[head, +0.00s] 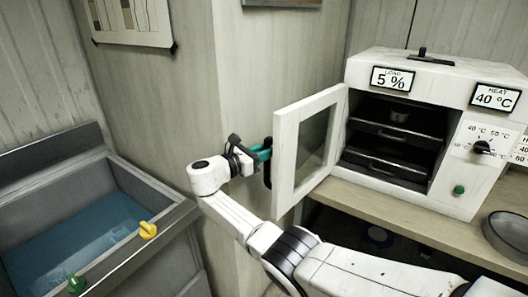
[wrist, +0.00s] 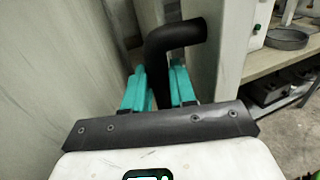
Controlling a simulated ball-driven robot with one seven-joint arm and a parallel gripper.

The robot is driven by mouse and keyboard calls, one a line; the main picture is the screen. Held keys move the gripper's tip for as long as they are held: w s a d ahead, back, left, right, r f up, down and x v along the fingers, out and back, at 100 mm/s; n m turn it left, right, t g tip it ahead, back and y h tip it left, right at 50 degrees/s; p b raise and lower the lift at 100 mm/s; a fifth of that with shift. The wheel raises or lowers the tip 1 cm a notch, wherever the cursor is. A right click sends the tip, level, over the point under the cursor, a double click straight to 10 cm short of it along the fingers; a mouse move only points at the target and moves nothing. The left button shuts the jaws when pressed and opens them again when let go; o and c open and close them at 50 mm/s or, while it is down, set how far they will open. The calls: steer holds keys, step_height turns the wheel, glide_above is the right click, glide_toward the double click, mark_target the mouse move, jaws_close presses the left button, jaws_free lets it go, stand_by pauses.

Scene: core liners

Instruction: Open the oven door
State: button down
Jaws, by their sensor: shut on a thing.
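The white oven (head: 455,85) stands on a wooden counter at the right of the head view. Its door (head: 287,160), a white frame with a glass pane, stands open, swung out to the left, and the dark inside with its trays (head: 395,133) shows. My gripper (head: 262,156), with teal fingers, is at the outer side of the door. In the wrist view my gripper (wrist: 160,90) is shut on the black bent door handle (wrist: 178,36), one finger on each side of it. The handle is partly hidden in the head view.
A sink (head: 45,170) with blue water and yellow and green taps is at the left. A wall corner stands close behind my gripper and the door. A round metal bowl (head: 508,234) sits on the counter (head: 420,225) at the right.

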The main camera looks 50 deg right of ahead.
steer(key=c, duration=1.4)
jaws_free()
steer(key=shift+s+d, duration=0.3)
steer(key=shift+d, duration=0.15)
steer(key=shift+o, duration=1)
steer(key=shift+s+d, duration=0.1)
steer(key=shift+d, duration=0.25)
steer(key=shift+o, duration=0.8)
steer(key=b+v, duration=0.2)
steer(key=v, duration=0.9)
steer(key=shift+a+f, duration=0.1)
steer(key=shift+a, duration=0.05)
